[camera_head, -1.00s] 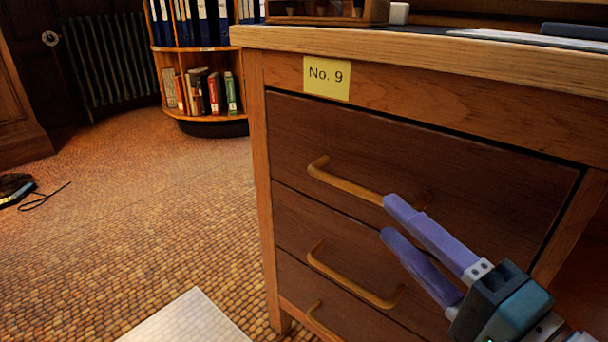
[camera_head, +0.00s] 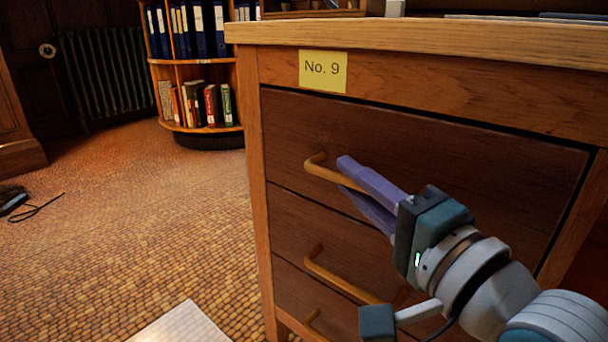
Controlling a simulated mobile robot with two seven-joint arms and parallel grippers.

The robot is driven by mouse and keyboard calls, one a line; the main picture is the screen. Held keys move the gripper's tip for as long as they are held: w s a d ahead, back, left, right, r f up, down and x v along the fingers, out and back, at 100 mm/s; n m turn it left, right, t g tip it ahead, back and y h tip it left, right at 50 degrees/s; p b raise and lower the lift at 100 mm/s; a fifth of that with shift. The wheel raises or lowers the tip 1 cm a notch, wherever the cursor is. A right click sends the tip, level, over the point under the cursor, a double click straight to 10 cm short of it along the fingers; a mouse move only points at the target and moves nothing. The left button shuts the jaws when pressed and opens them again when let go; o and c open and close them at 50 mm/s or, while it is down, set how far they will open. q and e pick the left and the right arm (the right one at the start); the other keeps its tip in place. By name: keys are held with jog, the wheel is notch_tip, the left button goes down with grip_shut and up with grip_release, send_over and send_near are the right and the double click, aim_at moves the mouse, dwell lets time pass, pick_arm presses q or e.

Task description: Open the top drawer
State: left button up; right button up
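The top drawer (camera_head: 480,185) of the desk is a dark brown wooden front, closed within the frame. Its curved wooden bar handle (camera_head: 318,169) shows at its left end; the rest is hidden behind my gripper. My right gripper (camera_head: 344,175) comes in from the lower right, its two purple fingers at the handle's left half. One finger shows above the bar and the other lower, close together in the picture. Whether they are closed on the bar or only beside it is not clear. My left gripper is not in view.
Two lower drawers with similar handles (camera_head: 335,279) sit below. A bookshelf (camera_head: 200,72) stands behind at left. The floor (camera_head: 130,215) left of the desk is mostly clear.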

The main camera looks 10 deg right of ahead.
grip_shut()
dwell(1.0)
